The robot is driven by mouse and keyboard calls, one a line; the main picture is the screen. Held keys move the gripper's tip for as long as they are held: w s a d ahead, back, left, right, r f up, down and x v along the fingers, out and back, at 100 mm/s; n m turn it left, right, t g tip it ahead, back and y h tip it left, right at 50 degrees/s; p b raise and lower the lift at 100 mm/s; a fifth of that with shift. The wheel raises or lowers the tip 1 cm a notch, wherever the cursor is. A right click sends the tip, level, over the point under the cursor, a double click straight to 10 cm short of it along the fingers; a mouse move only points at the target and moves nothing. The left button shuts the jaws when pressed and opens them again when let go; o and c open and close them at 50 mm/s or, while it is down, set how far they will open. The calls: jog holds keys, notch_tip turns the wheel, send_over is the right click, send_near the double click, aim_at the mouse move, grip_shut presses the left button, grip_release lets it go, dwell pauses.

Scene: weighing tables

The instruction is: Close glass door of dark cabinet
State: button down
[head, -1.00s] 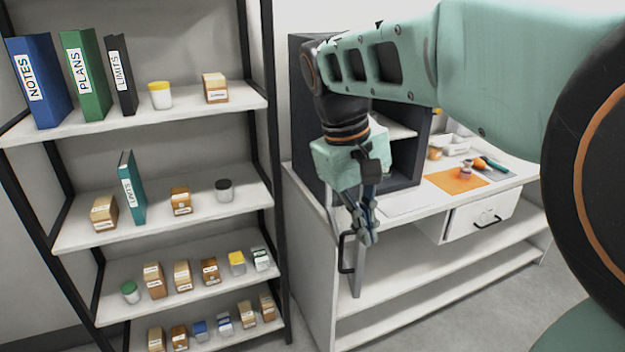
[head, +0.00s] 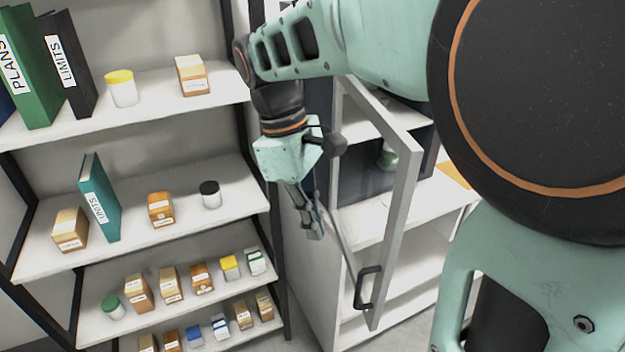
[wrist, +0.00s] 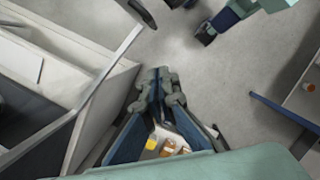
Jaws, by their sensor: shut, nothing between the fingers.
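The glass door (head: 405,185) has a light grey frame and a black handle (head: 368,288). It stands open, angled out from the dark cabinet (head: 320,95), with its free edge toward the right. My gripper (head: 314,230) is shut and empty, pointing down at the left of the door, on its outer side. I cannot tell if it touches the door. In the wrist view my closed fingers (wrist: 160,88) show above the floor. The door frame (wrist: 105,72) runs slanting at their left, with the handle (wrist: 143,12) at the top.
An open shelf (head: 185,135) with binders, jars and boxes stands close at the left of my gripper. The cabinet stands on a white table (head: 310,265) with lower shelves. An orange mat (head: 455,173) is partly hidden by my arm. Bare floor (wrist: 225,75) shows in the wrist view.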

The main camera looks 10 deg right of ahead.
jog(key=s+d+f, duration=0.3)
jog(key=d+f, duration=0.2)
jog(key=f, duration=0.4)
jog(key=shift+s+d+f, duration=0.15)
jog(key=shift+d+f, duration=0.05)
jog(key=shift+f, duration=0.05)
